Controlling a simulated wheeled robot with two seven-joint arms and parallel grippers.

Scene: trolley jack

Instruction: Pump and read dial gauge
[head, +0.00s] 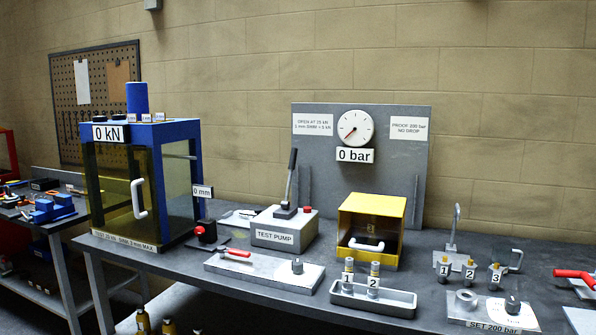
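The dial gauge (355,127) is a round white dial on an upright grey panel (415,170) at the back of the bench. Its red needle points to the lower left, and the label (355,155) under it reads 0 bar. The test pump (284,232) is a grey box with a TEST PUMP label, standing on the bench left of the panel's middle. Its dark-gripped lever (291,175) stands nearly upright, leaning slightly right. A red knob (307,209) sits on the pump's top. Neither of my grippers is in view.
A blue-framed press cabinet (160,132) reading 0 kN stands left of the pump. A yellow guard box (372,205) stands right of it. A plate with a red-handled tool (238,254), a grey tray (395,300) with cylinders 1 and 2, and several numbered parts lie in front and right.

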